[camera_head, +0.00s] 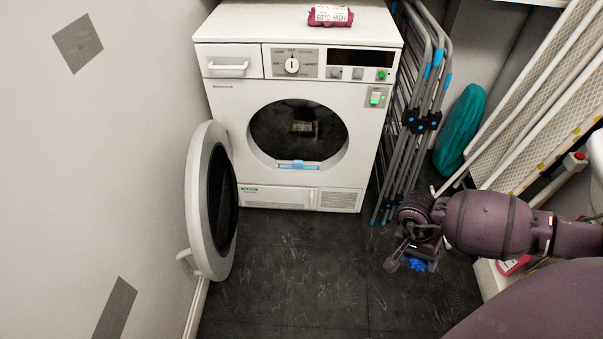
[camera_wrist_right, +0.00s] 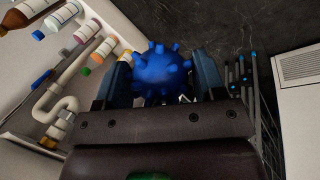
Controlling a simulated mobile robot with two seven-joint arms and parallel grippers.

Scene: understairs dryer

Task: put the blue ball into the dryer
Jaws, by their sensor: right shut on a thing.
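The dryer (camera_head: 222,110) is white and stands against the back wall. Its round door (camera_head: 197,210) is swung wide open to the left, and the dark drum opening (camera_head: 298,133) faces me. The blue ball (camera_wrist_right: 162,72) is knobbly and sits between the two fingers of my right gripper (camera_wrist_right: 160,82), which is shut on it. In the head view the blue ball (camera_head: 418,265) shows only partly below my right gripper (camera_head: 412,258), over the dark floor in front and to the right of the dryer. My left gripper is not in view.
A folded drying rack (camera_head: 418,120) stands right of the dryer. A teal ironing-board-like item (camera_head: 459,130) leans behind it. A pink packet (camera_head: 330,15) lies on top of the dryer. Bottles (camera_wrist_right: 60,15) and a white pipe show in the wrist view. The dark floor (camera_head: 310,260) before the dryer is clear.

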